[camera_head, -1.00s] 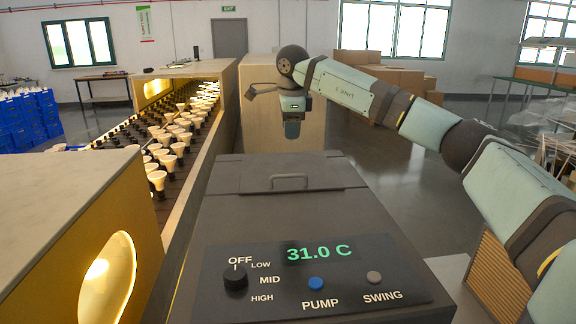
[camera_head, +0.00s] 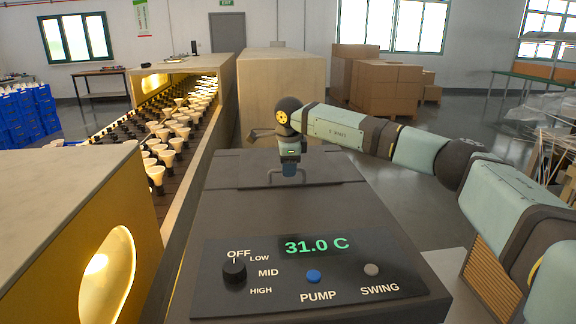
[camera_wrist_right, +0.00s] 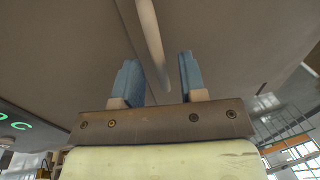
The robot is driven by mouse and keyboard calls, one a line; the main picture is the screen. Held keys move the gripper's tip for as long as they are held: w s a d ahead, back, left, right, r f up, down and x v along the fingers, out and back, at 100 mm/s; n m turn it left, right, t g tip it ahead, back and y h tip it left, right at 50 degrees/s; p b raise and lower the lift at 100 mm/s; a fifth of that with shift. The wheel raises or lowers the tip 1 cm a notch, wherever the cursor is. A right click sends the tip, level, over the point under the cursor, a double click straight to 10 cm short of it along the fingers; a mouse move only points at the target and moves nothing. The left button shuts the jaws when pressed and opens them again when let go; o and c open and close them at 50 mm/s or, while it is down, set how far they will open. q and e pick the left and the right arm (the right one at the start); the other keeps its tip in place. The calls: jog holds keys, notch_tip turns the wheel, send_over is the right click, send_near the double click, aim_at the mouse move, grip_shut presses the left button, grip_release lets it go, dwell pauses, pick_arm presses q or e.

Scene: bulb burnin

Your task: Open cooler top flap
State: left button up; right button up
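The cooler (camera_head: 230,215) is a dark grey box in front of me, with a 31.0 C display. Its top flap (camera_head: 225,170) lies flat at the far part of the top, with a bar handle (camera_head: 272,176) on it. My right gripper (camera_head: 290,172) is over the flap at the handle and partly hides it. In the right wrist view the handle bar (camera_wrist_right: 152,45) runs between the two blue fingers (camera_wrist_right: 158,75), which are apart, with gaps visible beside the bar. My left gripper is not in view.
A conveyor (camera_head: 180,135) with several bulbs runs along the left, beside a lit housing (camera_head: 60,205). The cooler panel has a knob (camera_head: 234,272), a blue pump button (camera_head: 313,276) and a swing button (camera_head: 371,269). Cardboard boxes (camera_head: 385,85) stand behind on the floor.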

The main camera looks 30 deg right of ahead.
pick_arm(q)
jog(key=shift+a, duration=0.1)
pick_arm(e)
grip_shut()
jog(key=shift+w+r+p, duration=0.1)
jog(key=shift+r+p, duration=0.3)
jog(key=shift+r, duration=0.2)
pick_arm(q)
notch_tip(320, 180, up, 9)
jog(key=p, duration=1)
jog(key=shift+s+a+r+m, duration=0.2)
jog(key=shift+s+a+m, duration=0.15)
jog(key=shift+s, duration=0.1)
pick_arm(e)
jog(key=w+d+r, duration=0.3)
jog(key=w+r, duration=0.3)
jog(key=r, duration=0.6)
jog(key=shift+w+r, duration=0.15)
jog(key=shift+r, duration=0.1)
jog(key=shift+d, duration=0.1)
